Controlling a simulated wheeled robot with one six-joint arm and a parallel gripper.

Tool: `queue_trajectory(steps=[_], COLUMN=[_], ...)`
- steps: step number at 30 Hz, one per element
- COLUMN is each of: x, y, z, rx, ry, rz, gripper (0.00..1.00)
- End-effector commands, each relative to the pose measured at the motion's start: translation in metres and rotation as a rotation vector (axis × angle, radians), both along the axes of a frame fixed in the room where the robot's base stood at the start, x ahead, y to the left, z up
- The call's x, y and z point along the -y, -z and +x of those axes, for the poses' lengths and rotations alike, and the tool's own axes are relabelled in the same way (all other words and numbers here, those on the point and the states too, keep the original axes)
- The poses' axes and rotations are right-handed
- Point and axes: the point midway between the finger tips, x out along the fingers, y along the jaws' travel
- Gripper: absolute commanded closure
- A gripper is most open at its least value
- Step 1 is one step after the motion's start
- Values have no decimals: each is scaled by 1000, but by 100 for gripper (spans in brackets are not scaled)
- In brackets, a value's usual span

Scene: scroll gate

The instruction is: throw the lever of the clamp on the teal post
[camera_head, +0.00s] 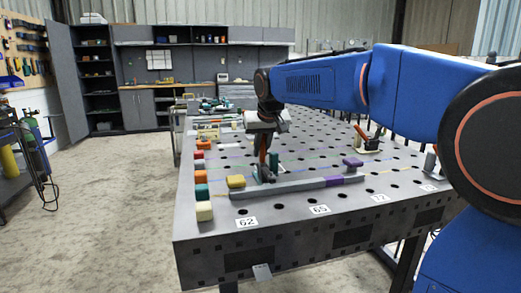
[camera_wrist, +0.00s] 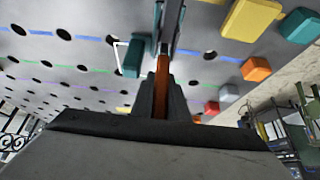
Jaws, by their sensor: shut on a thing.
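My gripper (camera_wrist: 162,95) is shut on an orange lever (camera_wrist: 164,64) of a dark clamp (camera_wrist: 176,22) in the wrist view. A teal post (camera_wrist: 133,58) shows just left of the lever, partly hidden by the clamp. In the head view my gripper (camera_head: 263,150) points down over the table, and the orange lever (camera_head: 263,156) shows at its fingers. The clamp's dark base (camera_head: 265,174) stands behind the grey bar; the lever looks close to upright. A little teal (camera_head: 273,161) shows beside it. The clamp's jaw is too small to judge.
A grey bar (camera_head: 290,188) with a yellow block (camera_head: 236,181) and purple part (camera_head: 340,181) lies in front on the perforated table (camera_head: 215,235). Several coloured blocks (camera_head: 201,191) line the left edge. Another orange-levered clamp (camera_head: 368,144) stands to the right.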

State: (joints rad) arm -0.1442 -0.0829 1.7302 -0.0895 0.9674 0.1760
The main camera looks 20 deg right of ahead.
Motion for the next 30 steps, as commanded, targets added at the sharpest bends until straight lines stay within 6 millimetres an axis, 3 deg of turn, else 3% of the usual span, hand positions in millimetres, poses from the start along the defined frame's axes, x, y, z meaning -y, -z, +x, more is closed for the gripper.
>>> queue_trajectory(steps=[12, 25, 26, 30], x=[0, 0, 0, 0], y=[0, 0, 0, -1], z=[-17, -18, -18, -18], rx=[230, 254, 254, 255], ry=[0, -1, -1, -1], rz=[-2, 0, 0, 0], gripper=[100, 100, 79, 78])
